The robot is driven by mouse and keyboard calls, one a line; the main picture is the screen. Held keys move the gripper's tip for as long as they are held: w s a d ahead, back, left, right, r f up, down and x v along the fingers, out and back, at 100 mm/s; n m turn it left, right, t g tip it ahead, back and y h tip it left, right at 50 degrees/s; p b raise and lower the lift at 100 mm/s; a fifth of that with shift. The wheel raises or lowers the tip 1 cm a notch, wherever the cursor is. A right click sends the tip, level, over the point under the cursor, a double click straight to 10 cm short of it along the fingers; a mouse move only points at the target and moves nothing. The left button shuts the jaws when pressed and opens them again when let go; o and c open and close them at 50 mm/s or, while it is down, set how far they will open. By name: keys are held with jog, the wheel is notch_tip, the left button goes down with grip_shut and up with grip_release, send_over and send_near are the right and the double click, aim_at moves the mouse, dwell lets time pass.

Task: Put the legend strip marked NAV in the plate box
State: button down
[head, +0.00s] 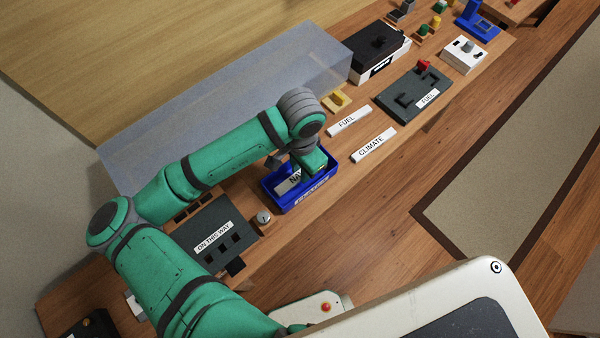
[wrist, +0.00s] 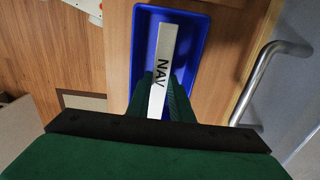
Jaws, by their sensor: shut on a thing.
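The white legend strip marked NAV (head: 290,183) is inside the outline of the blue plate box (head: 305,199) in the head view. My gripper (head: 309,166) is over the box and shut on the strip. In the wrist view the NAV strip (wrist: 167,50) lies lengthwise between the fingers of my gripper (wrist: 160,92), with the blue box (wrist: 140,40) around and below it. I cannot tell whether the strip touches the box floor. My gripper and arm hide part of the box and strip in the head view.
Strips marked FUEL (head: 349,121) and CLIMATE (head: 373,145) lie right of the box. A dark panel marked ON THIS WAY (head: 215,232) and a knob (head: 262,218) are to its left. A dark FUEL panel (head: 408,95) is farther right. A clear cover (head: 220,100) stands behind.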

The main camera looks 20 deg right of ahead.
jog(key=shift+w+a+f, duration=0.1)
jog(key=shift+w+f, duration=0.05)
jog(key=shift+f, duration=1.5)
jog(key=shift+f, duration=0.1)
jog(key=c, duration=1.6)
grip_release()
notch_tip(320, 180, up, 12)
jog(key=shift+r, duration=0.15)
